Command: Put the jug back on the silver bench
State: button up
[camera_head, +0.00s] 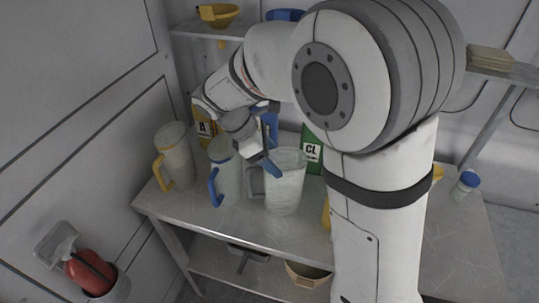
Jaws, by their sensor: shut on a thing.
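A clear jug with a grey handle (287,185) is upright at the middle of the silver bench (330,240). My gripper (266,163) reaches down from the upper left and is shut at the jug's handle side, near its rim. The fingers partly hide the top of the handle. I cannot tell whether the jug's base touches the bench top or is just above it. A jug with a blue handle (228,176) stands close to its left. A jug with a yellow handle (178,158) stands at the bench's left end.
A green container marked CL (312,153) and a yellow one marked R (204,130) stand behind the jugs. A blue-capped bottle (466,183) stands on the right. A shelf above holds a yellow funnel (218,15). The bench front is bare. My arm hides much of the right side.

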jog(key=o, duration=1.8)
jog(key=b+v, duration=0.1)
jog(key=v, duration=1.1)
jog(key=shift+s+d+f+m+t+y, duration=0.55)
jog(key=shift+s+d+f+m+y, duration=0.6)
jog(key=shift+s+d+m, duration=1.65)
jog(key=shift+s+d+f+m+t+y, duration=0.5)
jog(key=shift+s+d+f+m+y, duration=0.6)
jog(key=shift+s+d+m, duration=1.75)
jog(key=shift+s+d+f+m+t+y, duration=0.55)
jog(key=shift+s+d+f+m+y, duration=0.95)
jog(key=shift+d+m, duration=2.1)
jog(key=shift+s+r+h, duration=0.35)
jog(key=shift+s+h, duration=0.1)
